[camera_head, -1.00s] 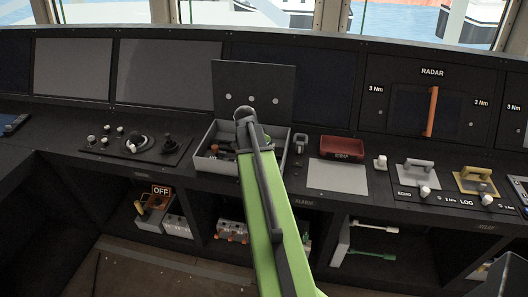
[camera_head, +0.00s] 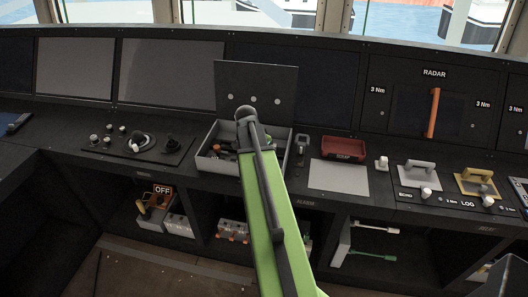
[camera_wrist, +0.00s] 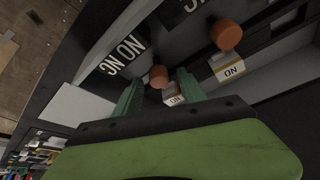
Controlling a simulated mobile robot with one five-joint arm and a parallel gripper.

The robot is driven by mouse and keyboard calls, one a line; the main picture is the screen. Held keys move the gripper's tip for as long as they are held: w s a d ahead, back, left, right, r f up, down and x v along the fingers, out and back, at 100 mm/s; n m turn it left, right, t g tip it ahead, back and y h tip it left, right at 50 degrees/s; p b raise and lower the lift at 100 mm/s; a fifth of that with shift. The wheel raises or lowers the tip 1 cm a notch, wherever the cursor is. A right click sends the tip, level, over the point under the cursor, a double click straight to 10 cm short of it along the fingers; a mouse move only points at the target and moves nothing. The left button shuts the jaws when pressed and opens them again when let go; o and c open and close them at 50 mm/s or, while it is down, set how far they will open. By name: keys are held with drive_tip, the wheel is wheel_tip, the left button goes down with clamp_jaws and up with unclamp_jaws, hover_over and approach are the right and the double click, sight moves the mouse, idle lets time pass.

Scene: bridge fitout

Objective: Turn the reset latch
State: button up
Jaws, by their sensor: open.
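In the wrist view, my gripper (camera_wrist: 158,88) has its two green fingers apart, with nothing held between them. An orange knob (camera_wrist: 158,76) shows between and just beyond the fingertips, with an ON label beside it; whether the fingers touch it is unclear. A second orange knob (camera_wrist: 226,35) stands farther up and right, above another ON label (camera_wrist: 230,71). I cannot tell which part is the reset latch. Orange-marked switch units (camera_head: 232,230) sit in the open bay below the console, left of the arm.
An OFF sign (camera_head: 162,191) stands in the lower left bay. Bay walls and the console edge surround the reaching space.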

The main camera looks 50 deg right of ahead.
drive_tip(key=p+v, duration=1.5)
drive_tip(key=v, duration=0.2)
drive_tip(key=shift+f, duration=0.15)
drive_tip(key=w+a+f+n+y+b, duration=0.1)
drive_tip(key=w+a+f+n+b, duration=0.15)
drive_tip(key=a, duration=0.55)
drive_tip(key=w+a+f+n+t+b, duration=0.1)
drive_tip(key=w+a, duration=0.2)
drive_tip(key=a, duration=0.5)
drive_tip(key=w+a+f+n+y+b, duration=0.1)
drive_tip(key=w+a+f+n+b, duration=0.1)
drive_tip(key=a, duration=0.7)
drive_tip(key=s+a+f+n+y, duration=0.1)
drive_tip(key=s+a+n, duration=0.1)
drive_tip(key=a+n, duration=0.3)
drive_tip(key=s+a+f+n+g+y, duration=0.1)
drive_tip(key=s+a+n, duration=0.2)
drive_tip(key=a+n, duration=0.3)
drive_tip(key=a, duration=0.2)
drive_tip(key=shift+a+b, duration=0.25)
drive_tip(key=shift+b, duration=0.1)
